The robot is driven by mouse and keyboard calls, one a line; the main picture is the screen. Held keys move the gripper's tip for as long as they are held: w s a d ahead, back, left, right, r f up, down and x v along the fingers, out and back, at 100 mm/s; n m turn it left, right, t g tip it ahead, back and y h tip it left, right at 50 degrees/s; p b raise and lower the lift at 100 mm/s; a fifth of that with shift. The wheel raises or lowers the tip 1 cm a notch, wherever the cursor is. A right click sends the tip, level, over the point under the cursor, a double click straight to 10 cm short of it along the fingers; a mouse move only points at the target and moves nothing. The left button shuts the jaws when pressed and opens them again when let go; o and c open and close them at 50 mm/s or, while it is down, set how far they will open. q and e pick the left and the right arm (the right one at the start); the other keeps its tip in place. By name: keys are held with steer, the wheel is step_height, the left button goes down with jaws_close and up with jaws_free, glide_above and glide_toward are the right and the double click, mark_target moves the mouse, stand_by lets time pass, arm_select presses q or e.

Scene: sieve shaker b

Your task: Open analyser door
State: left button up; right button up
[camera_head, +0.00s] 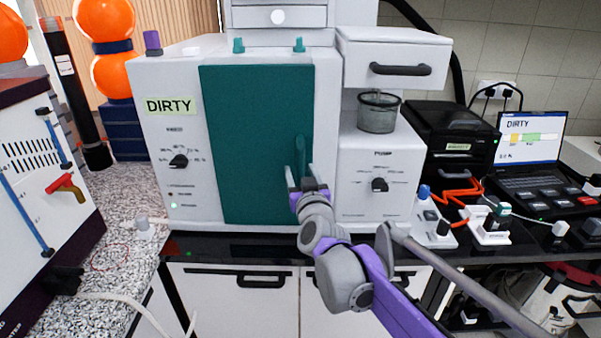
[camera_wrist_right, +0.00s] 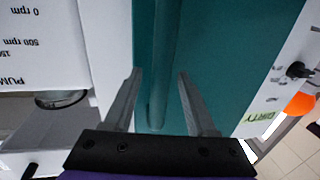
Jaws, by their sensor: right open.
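The analyser (camera_head: 330,140) is a white cabinet with a closed teal door (camera_head: 245,130) and a "DIRTY" label to its left. A vertical teal handle (camera_head: 301,155) stands near the door's right edge. My right gripper (camera_head: 300,172) is at the handle's lower part, fingers pointing at the door. In the right wrist view, its open fingers (camera_wrist_right: 160,75) lie on either side of the handle (camera_wrist_right: 162,60), with gaps visible, so it is not clamped. My left gripper is not in view.
A pump panel with a knob (camera_head: 379,185) is below. A laptop (camera_head: 530,150) and cables stand farther right. A white machine (camera_head: 40,190) is at the left.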

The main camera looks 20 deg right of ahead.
jaws_close()
stand_by(0.3)
stand_by(1.2)
